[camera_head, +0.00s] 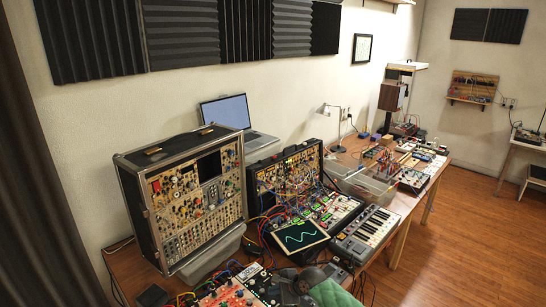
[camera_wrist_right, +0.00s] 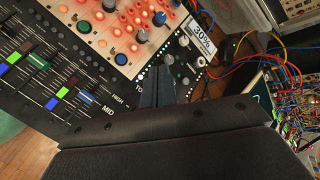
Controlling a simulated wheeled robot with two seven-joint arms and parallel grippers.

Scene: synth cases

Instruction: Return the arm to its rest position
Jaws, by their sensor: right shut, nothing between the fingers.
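My right gripper (camera_head: 292,284) is at the bottom edge of the head view, low over the front of the desk. In the right wrist view its dark fingers (camera_wrist_right: 158,86) are together with nothing between them. They are in front of a mixer panel with faders (camera_wrist_right: 55,80) and a lit panel with glowing orange knobs (camera_wrist_right: 130,22); I cannot tell if they touch it. In the head view the panel with red lights (camera_head: 228,293) is just left of the gripper. My left gripper is not in view.
A screen with a green wave (camera_head: 300,236), a keyboard (camera_head: 366,233) and modular synth cases (camera_head: 195,192) crowd the desk. Loose patch cables (camera_wrist_right: 285,65) run near the gripper. Something green (camera_head: 335,293) is right of it. Wooden floor (camera_head: 470,240) is clear at the right.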

